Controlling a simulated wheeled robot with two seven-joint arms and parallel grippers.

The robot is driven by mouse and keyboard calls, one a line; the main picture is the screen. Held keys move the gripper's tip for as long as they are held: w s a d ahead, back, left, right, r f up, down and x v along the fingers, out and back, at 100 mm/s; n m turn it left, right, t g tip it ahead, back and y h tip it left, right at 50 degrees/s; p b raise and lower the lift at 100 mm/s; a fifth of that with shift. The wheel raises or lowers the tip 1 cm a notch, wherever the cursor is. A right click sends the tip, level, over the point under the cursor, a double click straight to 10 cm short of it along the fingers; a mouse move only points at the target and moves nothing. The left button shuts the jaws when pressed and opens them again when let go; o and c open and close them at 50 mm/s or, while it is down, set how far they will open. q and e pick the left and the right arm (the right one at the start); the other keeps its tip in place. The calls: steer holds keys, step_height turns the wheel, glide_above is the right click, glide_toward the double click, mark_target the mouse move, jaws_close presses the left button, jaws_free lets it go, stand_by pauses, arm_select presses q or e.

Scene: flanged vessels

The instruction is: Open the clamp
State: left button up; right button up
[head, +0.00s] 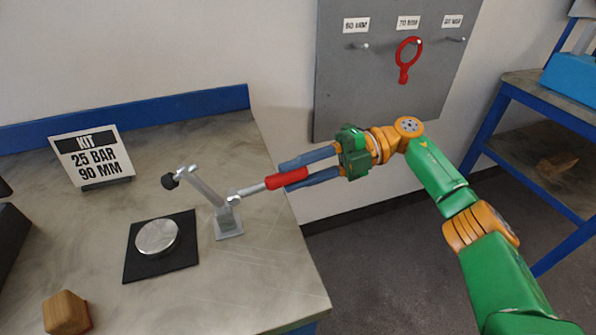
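The toggle clamp (228,218) stands on a small grey base plate near the table's right edge. Its silver bar (203,187) is raised and tilts up to the left, with a black-tipped spindle (171,181) in the air, clear of the disc below. Its red handle (288,179) points right, lying low and slightly upward toward the table's edge. My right gripper (285,176) reaches in from the right, its two blue fingers on either side of the red handle and apparently touching it. My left gripper is not in view.
A silver disc (157,237) lies on a black square plate (161,269) left of the clamp. A kit sign (93,156), a wooden block (66,312) and a dark box (10,243) are on the table. A pegboard (385,85) holds a red ring tool (405,62). A shelf (545,85) stands right.

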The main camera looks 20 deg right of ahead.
steer(key=o, duration=0.4)
steer(key=shift+f, duration=0.1)
steer(key=d, duration=0.1)
steer(key=d+b, duration=0.1)
steer(key=d, duration=0.1)
steer(key=d+b, duration=0.1)
steer(key=d, duration=0.1)
steer(key=shift+d+r, duration=0.55)
steer(key=shift+d, duration=0.45)
